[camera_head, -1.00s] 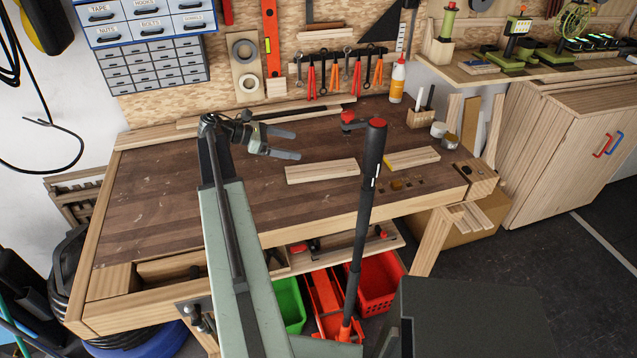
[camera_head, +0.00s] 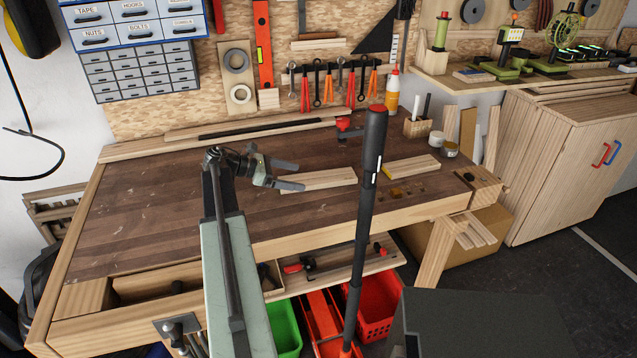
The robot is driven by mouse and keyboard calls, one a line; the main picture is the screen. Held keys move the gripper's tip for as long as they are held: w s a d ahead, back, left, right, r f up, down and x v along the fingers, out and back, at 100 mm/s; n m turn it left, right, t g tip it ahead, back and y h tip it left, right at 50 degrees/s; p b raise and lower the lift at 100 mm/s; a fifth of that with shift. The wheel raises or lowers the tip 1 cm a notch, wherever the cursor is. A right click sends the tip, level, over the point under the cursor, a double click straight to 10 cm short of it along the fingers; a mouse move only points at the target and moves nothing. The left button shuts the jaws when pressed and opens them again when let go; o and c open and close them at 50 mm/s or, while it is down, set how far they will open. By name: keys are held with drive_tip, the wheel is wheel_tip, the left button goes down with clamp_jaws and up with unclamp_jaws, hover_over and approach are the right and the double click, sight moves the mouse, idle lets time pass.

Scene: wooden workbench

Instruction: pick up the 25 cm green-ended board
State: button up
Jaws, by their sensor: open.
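Two pale boards lie flat on the dark bench top. The left board (camera_head: 325,179) has its left end partly behind my gripper, and no green end shows on it. The right board (camera_head: 415,167) has a yellowish mark at its left end; I cannot make out a green end there. My gripper (camera_head: 299,176) is open, its two fingers pointing right. In the picture the fingers overlap the left end of the left board. Nothing is between them, and I cannot tell their height above the board or whether they touch it.
A red-topped clamp (camera_head: 345,128) stands behind the boards. A glue bottle (camera_head: 392,95), a wooden holder (camera_head: 417,127) and small jars (camera_head: 437,140) stand at the back right. A long dark bar (camera_head: 260,129) lies along the back. The left of the bench top is clear.

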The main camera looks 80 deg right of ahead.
sight(307, 179)
drive_tip(key=b+x, duration=0.1)
drive_tip(key=x, duration=0.3)
drive_tip(key=shift+s+f, duration=0.1)
